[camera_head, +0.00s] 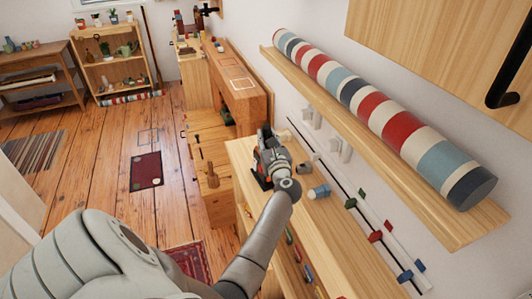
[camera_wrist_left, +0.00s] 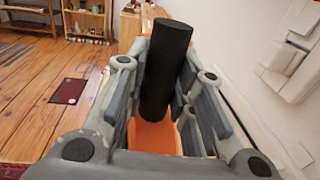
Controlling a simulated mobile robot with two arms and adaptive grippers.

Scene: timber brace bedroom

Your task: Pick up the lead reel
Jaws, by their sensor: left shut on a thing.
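In the head view, the gripper hides most of this cylinder. I cannot tell from its look alone whether it is the lead reel. My right gripper is not in view.
A wall shelf (camera_head: 450,225) with a striped roll (camera_head: 375,110) runs close to the right of my left arm. A blue-and-white cylinder (camera_head: 319,192) lies on the bench (camera_head: 325,235) beside the arm. The wooden floor (camera_head: 105,190) at left is largely open.

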